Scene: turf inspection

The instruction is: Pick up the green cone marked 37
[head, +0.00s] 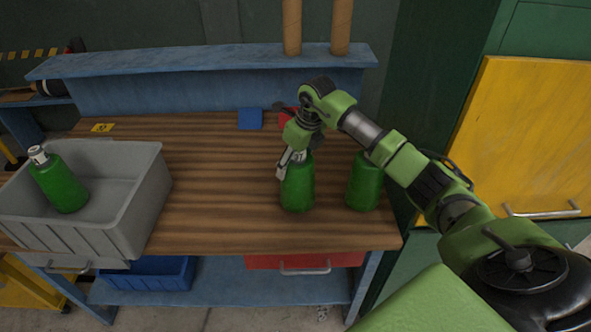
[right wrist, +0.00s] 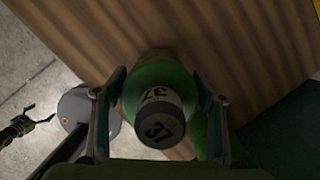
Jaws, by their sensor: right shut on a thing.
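A green cone with a bottle-like body (head: 298,190) stands upright on the wooden table, near its front right. I cannot tell any gap under the cone.
A second green cone (head: 364,184) stands close to the right, near the table edge. A grey bin (head: 150,190) at left holds a green cone with a white top (head: 62,184). A blue block (head: 250,119) lies at the back. The table (head: 215,170) between is clear.

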